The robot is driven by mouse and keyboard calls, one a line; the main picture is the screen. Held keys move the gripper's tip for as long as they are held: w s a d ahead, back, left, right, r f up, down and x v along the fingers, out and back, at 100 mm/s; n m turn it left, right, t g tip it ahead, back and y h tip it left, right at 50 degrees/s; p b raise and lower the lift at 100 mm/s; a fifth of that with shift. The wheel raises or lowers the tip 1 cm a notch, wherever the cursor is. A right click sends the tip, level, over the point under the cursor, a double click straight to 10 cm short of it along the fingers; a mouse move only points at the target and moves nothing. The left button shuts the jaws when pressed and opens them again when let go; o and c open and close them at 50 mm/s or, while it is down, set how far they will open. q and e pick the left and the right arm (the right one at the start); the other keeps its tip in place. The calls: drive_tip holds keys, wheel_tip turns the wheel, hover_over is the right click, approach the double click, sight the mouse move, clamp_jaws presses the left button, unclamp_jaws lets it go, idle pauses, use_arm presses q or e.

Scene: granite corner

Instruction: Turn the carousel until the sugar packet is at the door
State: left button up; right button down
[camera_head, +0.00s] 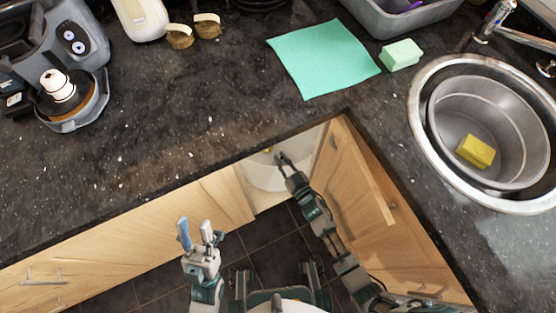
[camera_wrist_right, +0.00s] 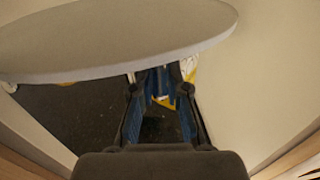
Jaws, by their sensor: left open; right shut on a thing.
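The carousel (camera_head: 262,175) is a pale round shelf, partly visible inside the open corner cabinet under the counter. In the right wrist view its disc (camera_wrist_right: 120,38) fills the upper left. My right gripper (camera_head: 281,157) reaches into the opening; in the wrist view its fingers (camera_wrist_right: 160,72) are shut at the disc's near edge, on the carousel. A white and yellow item (camera_wrist_right: 189,70) shows behind the fingers, partly hidden; I cannot tell whether it is the sugar packet. My left gripper (camera_head: 196,230) is open and empty in front of the cabinets, apart from the carousel.
The folded cabinet door (camera_head: 358,185) stands at the right of the opening. Dark granite (camera_head: 190,125) overhangs it. On top are a teal cloth (camera_head: 322,58), a green sponge (camera_head: 401,55) and a sink (camera_head: 487,125) with a yellow sponge (camera_head: 476,151). The floor has free room.

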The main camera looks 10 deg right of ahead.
drive_tip(key=c, duration=1.2)
unclamp_jaws()
drive_tip(key=shift+a, duration=0.25)
drive_tip(key=shift+o, duration=0.2)
drive_tip(key=shift+d, duration=0.1)
drive_tip(key=v, duration=1.2)
